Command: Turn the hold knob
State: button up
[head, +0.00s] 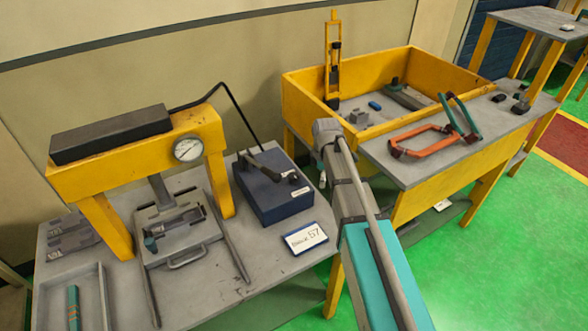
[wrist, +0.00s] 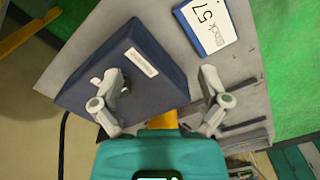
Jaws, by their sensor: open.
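A dark blue box (head: 272,197) stands on the left grey table in the head view. It also fills the upper left of the wrist view (wrist: 75,90). A small dark knob (head: 294,178) shows on its top, near a white label; I take this for the hold knob. In the wrist view the knob is partly hidden by my left finger. My gripper (wrist: 161,75) is open and empty, its left finger over the box and its right finger beyond the box's edge. In the head view my arm largely hides the gripper.
A white "Block 57" sign (head: 306,239) lies in front of the box. A yellow press frame (head: 135,148) with a gauge (head: 187,149) stands left of it. A black cable runs behind the box. A yellow-sided bin (head: 455,75) stands on the right table.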

aim_at(294, 174)
jog(key=w+a+r+n+p, duration=0.4)
jog(key=w+a+r+n, duration=0.1)
jog(key=w+a+n, duration=0.3)
jog(key=shift+a+r+n+p, duration=0.35)
jog(key=shift+a+n, duration=0.55)
jog(key=shift+a, duration=0.05)
jog(key=shift+w+f, duration=0.1)
notch_tip(294, 174, down, 14)
jog(key=b, duration=1.3)
jog(key=shift+r+b, duration=0.2)
jog(key=shift+b, duration=0.2)
